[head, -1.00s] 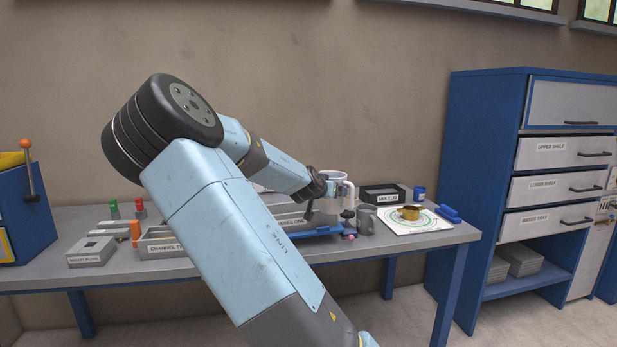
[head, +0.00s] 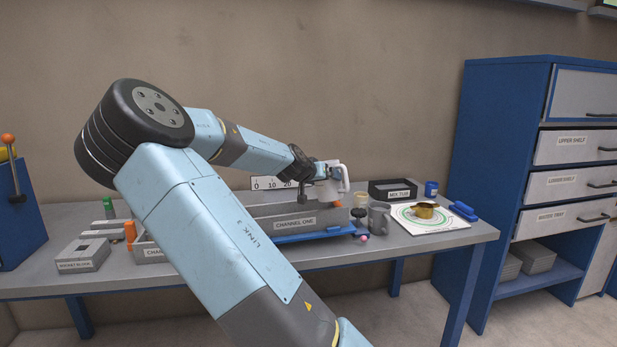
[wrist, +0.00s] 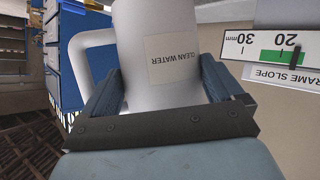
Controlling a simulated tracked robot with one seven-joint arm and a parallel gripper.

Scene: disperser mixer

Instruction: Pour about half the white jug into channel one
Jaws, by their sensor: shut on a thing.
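The white jug (head: 329,187), labelled "CLEAN WATER" in the wrist view (wrist: 165,35), is held off the table above the right end of channel one (head: 275,226). Its handle shows on the right in the head view and on the left in the wrist view. My gripper (head: 321,172) is shut around the jug's body, with one finger on each side in the wrist view (wrist: 160,88). The rim no longer shows clearly in the head view, and the jug looks tilted. The water inside and any stream are not visible. My arm hides part of the channels.
A frame slope scale (wrist: 280,45) stands behind the channel. Blocks lie at left.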

